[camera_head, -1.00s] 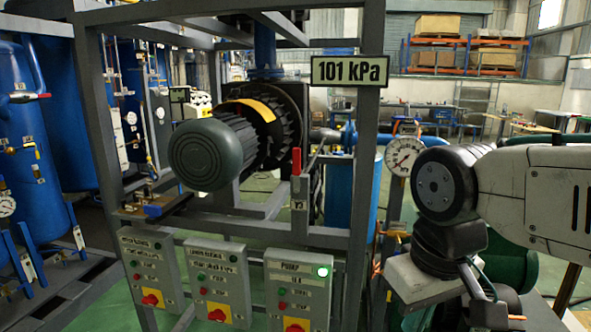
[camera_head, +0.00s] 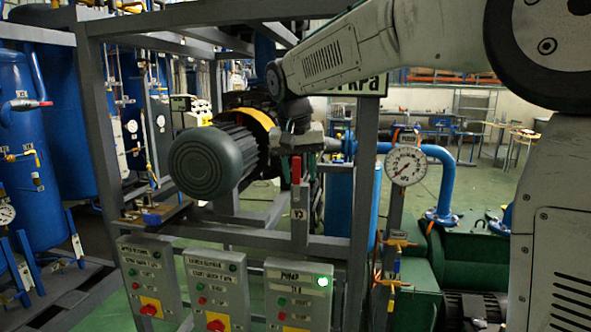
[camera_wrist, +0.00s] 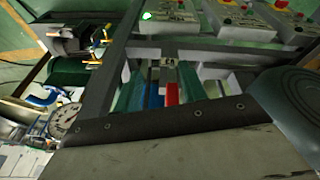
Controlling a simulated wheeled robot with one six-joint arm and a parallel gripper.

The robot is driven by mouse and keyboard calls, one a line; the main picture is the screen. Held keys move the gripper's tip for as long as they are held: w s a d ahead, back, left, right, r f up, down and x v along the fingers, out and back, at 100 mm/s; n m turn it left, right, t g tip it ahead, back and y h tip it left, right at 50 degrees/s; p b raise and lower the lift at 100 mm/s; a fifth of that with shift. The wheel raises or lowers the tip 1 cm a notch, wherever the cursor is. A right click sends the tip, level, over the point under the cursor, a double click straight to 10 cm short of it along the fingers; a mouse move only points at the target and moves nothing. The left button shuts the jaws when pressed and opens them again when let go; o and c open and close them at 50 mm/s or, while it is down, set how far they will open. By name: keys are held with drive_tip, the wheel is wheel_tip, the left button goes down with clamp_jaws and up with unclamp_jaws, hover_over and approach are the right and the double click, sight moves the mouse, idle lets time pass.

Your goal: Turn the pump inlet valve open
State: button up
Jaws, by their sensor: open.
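A valve with a red handle (camera_head: 296,170) and a grey tag that seems to read V3 stands on the frame's lower crossbar, right of the pump motor. The handle points upright. I take it as the pump inlet valve; the pictures do not name it. My gripper (camera_head: 297,151) is just above and behind the handle in the head view, with its fingers partly hard to make out. In the wrist view my gripper (camera_wrist: 162,78) is open, and the red handle (camera_wrist: 172,94) shows between its fingers. I cannot tell whether they touch.
Grey frame posts (camera_head: 362,180) stand close to the right of the valve. The green-grey pump motor (camera_head: 205,159) is to its left. Control boxes (camera_head: 298,293) with a lit green lamp sit below. A pressure gauge (camera_head: 405,165) is to the right.

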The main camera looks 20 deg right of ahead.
sight(296, 164)
drive_tip(key=w+r+m, duration=0.1)
drive_tip(key=w+r, duration=0.1)
drive_tip(key=w+r+m+t, duration=0.1)
drive_tip(key=w+r, duration=0.1)
drive_tip(key=r, duration=0.1)
drive_tip(key=shift+w+r, duration=0.2)
drive_tip(key=shift+w, duration=0.2)
drive_tip(key=shift+m, duration=0.5)
drive_tip(key=x, duration=0.7)
drive_tip(key=shift+w+d+f, duration=0.2)
drive_tip(key=shift+d+f, duration=0.05)
drive_tip(key=shift+d, duration=0.05)
drive_tip(key=shift+t, duration=0.3)
clamp_jaws()
